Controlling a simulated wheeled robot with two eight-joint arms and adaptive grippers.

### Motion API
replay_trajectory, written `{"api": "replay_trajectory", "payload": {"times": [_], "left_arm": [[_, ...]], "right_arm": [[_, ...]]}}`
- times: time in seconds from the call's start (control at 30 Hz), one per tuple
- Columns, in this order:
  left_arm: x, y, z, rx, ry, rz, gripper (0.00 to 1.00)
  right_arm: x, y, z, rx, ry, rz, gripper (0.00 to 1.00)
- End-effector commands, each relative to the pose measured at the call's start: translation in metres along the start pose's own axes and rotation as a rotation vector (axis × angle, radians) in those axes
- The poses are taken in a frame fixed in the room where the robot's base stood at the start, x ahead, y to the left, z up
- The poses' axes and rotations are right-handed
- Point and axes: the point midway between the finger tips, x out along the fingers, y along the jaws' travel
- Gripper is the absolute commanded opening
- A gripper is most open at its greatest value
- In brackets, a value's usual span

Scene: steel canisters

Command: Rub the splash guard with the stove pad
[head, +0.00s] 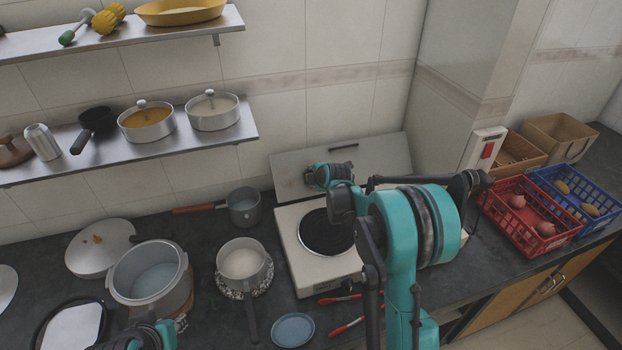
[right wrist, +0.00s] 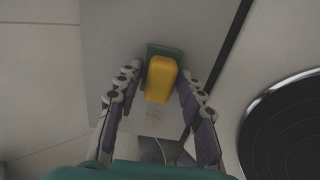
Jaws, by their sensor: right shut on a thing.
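The stove pad (right wrist: 161,80), a yellow block with a green back layer, sits between the fingertips of my right gripper (right wrist: 160,74), which is shut on it. The splash guard (head: 383,153) is the grey metal panel standing behind the stove. In the right wrist view, the guard (right wrist: 205,35) lies behind the pad, with faint brownish specks (right wrist: 154,114) beside it. My right wrist is in front of the guard's left part in the head view; contact cannot be told. Part of my left arm shows at the bottom left edge; its fingers cannot be made out.
The stove (head: 306,262) with a dark round plate stands before the guard. A white pot (head: 241,263), large pot (head: 150,275) and grey saucepan (head: 243,206) are to the left. Red-handled tongs (head: 345,328) lie in front. Crates (head: 515,212) stand right. Shelves hang above left.

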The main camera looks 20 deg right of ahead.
Motion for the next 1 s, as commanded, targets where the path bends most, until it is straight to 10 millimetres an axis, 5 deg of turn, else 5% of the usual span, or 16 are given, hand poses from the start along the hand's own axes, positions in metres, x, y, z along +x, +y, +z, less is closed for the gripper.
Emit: {"api": "replay_trajectory", "payload": {"times": [0.37, 1.0], "left_arm": [[-0.005, 0.000, -0.004, 0.000, 0.000, 0.000, 0.29], [-0.002, 0.000, -0.002, 0.000, 0.000, 0.000, 0.29]], "right_arm": [[0.002, 0.015, -0.005, -0.001, 0.001, 0.001, 0.15], [0.000, 0.015, -0.052, -0.002, 0.002, 0.000, 0.15]]}}
